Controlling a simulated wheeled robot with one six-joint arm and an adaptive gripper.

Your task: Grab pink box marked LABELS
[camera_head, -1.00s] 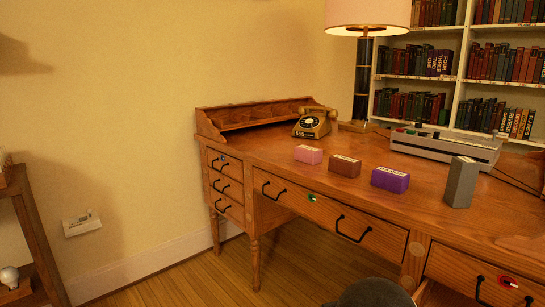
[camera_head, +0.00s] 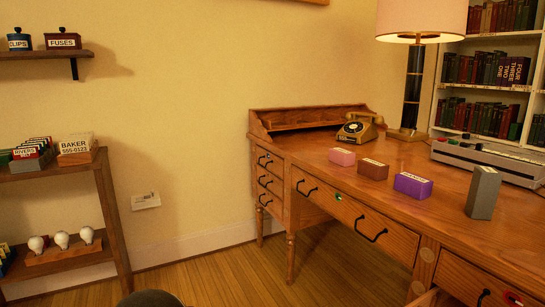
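A small pink box (camera_head: 342,157) lies on the wooden desk (camera_head: 330,181), in front of the telephone. It is the leftmost in a row of boxes. A pale label strip shows on its top, but its lettering is too small to read. A brown box (camera_head: 373,170) and a purple box (camera_head: 413,186) stand to its right, apart from it. A dark rounded shape at the bottom edge may be part of my own body; my gripper's fingers are not in view.
A tall grey block (camera_head: 483,193), a telephone (camera_head: 361,127), a lamp (camera_head: 413,75) and a grey device (camera_head: 488,159) stand on the desk. Shelves at left hold bulbs (camera_head: 62,240) and card boxes (camera_head: 75,148). Floor (camera_head: 225,274) shows between shelf and desk.

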